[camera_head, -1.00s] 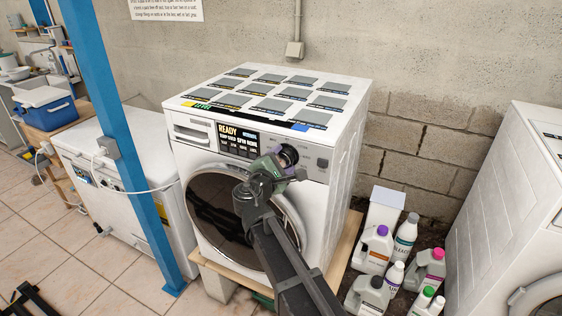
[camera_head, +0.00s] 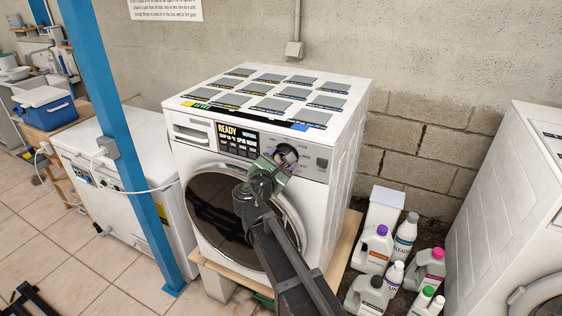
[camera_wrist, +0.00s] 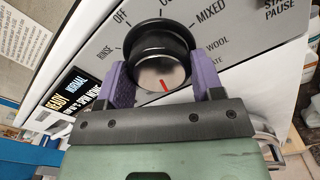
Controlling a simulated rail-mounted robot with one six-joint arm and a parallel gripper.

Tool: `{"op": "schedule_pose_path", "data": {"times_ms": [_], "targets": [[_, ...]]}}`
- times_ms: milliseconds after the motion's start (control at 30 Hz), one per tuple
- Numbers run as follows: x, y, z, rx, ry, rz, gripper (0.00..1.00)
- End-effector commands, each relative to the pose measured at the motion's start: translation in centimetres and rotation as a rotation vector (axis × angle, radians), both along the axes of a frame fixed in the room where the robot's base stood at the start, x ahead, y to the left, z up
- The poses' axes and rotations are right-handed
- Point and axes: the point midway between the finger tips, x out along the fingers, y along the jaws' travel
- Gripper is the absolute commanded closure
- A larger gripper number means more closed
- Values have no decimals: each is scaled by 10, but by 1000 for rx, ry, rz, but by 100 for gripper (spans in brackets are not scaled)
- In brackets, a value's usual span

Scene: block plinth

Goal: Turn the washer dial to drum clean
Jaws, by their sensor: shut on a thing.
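The washer (camera_head: 343,135) is white, with a round dark door and a front control panel. Its black dial (camera_wrist: 160,42) has a grey face with a red mark near the face's lower part in the wrist view. My gripper (camera_wrist: 162,78) is shut on the dial, one purple finger on either side. RINSE, OFF, MIXED and WOOL are legible around the dial; other labels are hidden. In the head view my gripper (camera_head: 283,156) is against the panel and mostly covers the dial. The display (camera_head: 238,140) reads READY and NORMAL.
Several bottles (camera_head: 375,247) stand on the floor right of the washer. Another white machine (camera_head: 510,190) is at the far right. A blue post (camera_head: 125,150) and a white chest unit (camera_head: 100,180) stand left. Several dark-grey panels lie on the washer top.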

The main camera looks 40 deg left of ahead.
Motion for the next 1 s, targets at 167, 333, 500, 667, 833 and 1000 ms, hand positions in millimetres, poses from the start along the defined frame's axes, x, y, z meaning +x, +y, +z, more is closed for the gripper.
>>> {"op": "schedule_pose_path", "data": {"times_ms": [167, 333, 500, 667, 833, 1000], "targets": [[0, -1, 0, -1, 0, -1, 63], [0, -1, 0, 0, 0, -1, 24], [0, 0, 0, 0, 0, -1, 14], [-1, 0, 0, 0, 0, 0, 14], [-23, -6, 0, 0, 0, 2, 14], [-66, -15, 0, 0, 0, 2, 14]]}}
